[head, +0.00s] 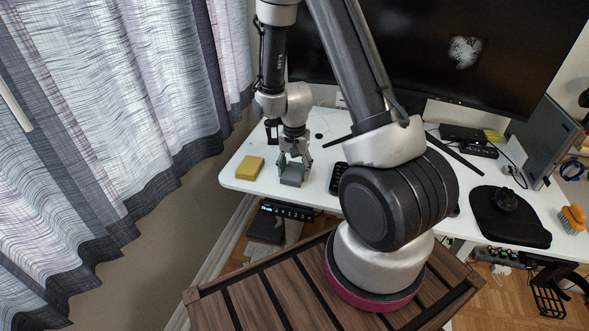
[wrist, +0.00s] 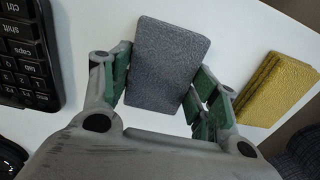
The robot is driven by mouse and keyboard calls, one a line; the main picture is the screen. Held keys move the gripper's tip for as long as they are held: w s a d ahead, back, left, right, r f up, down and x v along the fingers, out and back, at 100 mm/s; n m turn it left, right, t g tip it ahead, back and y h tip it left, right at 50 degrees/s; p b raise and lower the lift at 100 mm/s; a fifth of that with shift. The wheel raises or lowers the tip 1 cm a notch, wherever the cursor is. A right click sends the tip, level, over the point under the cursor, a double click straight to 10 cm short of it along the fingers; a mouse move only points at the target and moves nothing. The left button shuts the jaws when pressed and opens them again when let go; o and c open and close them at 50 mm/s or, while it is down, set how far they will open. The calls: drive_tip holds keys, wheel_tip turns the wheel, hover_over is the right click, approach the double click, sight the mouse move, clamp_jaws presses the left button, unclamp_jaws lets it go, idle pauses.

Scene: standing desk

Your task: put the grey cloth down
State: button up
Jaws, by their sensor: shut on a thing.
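The grey cloth (wrist: 165,66) is a folded, rectangular block between the fingers of my gripper (wrist: 162,90) in the wrist view. My gripper is shut on it, with green finger pads at its two sides. In the head view my gripper (head: 294,165) points down over the left part of the white desk, and the grey cloth (head: 292,176) shows at its fingertips. The cloth is at or very close to the desk top; I cannot tell whether it touches.
A yellow folded cloth (head: 249,168) lies left of the grey cloth on the white desk (head: 318,192), near its left edge. A black keyboard (wrist: 28,55) lies on the other side. A large monitor (head: 460,45) stands behind. A black mouse pad (head: 512,228) lies far right.

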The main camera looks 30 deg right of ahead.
drive_tip(key=shift+f, duration=0.1)
drive_tip(key=o, duration=1)
drive_tip(key=shift+c, duration=0.2)
wheel_tip(320, 180, up, 12)
wheel_tip(320, 180, up, 16)
drive_tip(key=f+n+t, duration=0.1)
drive_tip(key=n+t, duration=0.1)
drive_tip(key=n, duration=0.2)
hover_over(294, 170)
drive_tip(key=s, duration=0.8)
drive_tip(key=s+d+r+n+t, duration=0.1)
drive_tip(key=s+r+n, duration=0.4)
drive_tip(key=s, duration=0.8)
wheel_tip(294, 170, up, 2)
drive_tip(key=shift+d+r+t, duration=0.2)
drive_tip(key=shift+r+t, duration=0.05)
drive_tip(key=shift+t, duration=0.35)
drive_tip(key=shift+o, duration=0.4)
